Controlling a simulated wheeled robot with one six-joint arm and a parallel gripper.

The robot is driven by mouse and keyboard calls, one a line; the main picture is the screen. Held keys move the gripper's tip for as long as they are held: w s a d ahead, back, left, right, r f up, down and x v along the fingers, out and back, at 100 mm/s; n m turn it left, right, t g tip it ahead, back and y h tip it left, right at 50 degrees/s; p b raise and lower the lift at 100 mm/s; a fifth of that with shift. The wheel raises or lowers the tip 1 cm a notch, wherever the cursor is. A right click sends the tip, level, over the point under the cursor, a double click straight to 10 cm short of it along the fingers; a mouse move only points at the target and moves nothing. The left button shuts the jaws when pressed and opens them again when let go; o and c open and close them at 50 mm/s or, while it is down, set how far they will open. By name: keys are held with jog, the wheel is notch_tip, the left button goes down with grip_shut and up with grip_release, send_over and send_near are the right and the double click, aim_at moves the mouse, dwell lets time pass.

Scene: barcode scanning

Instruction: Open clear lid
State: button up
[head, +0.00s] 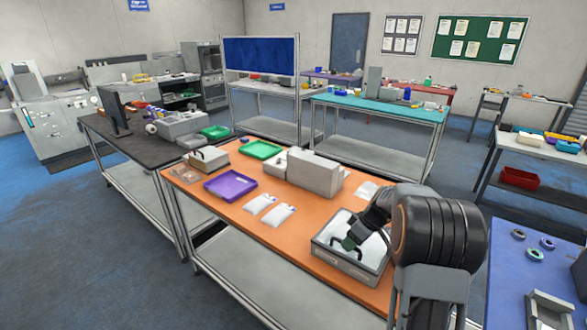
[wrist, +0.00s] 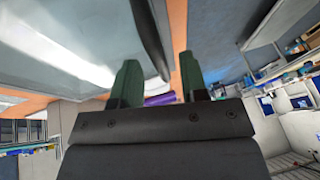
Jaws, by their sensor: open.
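A grey box (head: 343,264) with a pale, clear-looking lid (head: 372,252) sits on the orange table near its right end. The lid looks shut. My gripper (head: 348,242) is over the box, low above the lid. In the wrist view my gripper (wrist: 157,65) has its two green fingers spread apart. A dark curved bar (wrist: 150,38), which looks like the lid's handle, shows between the fingers. The pale, shiny lid (wrist: 65,40) fills the upper left there. I cannot tell whether the fingers touch the handle. My arm hides the right part of the box.
The orange table (head: 222,210) also holds white packets (head: 260,204), a purple tray (head: 231,186), a green tray (head: 261,149), a grey machine (head: 315,174) and a smaller handled box (head: 209,158). A blue table (head: 515,268) with several rings stands at the right.

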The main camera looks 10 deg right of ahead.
jog(key=a+r, duration=0.2)
jog(key=r, duration=0.1)
jog(key=shift+r+m, duration=0.1)
jog(key=shift+m, duration=0.3)
jog(key=s+a+r+m+t+h, duration=0.1)
jog(key=s+a+r+m, duration=0.1)
jog(key=s, duration=0.5)
jog(key=s+a+r+m+h, duration=0.2)
jog(key=s+a+r, duration=0.2)
jog(key=s, duration=0.3)
jog(key=s+a+r+m+t+h, duration=0.1)
jog(key=s+a+r+m, duration=0.1)
jog(key=s, duration=0.5)
jog(key=shift+s+a+r+m+t+h, duration=0.35)
jog(key=shift+a+m, duration=0.25)
jog(key=shift+a, duration=0.25)
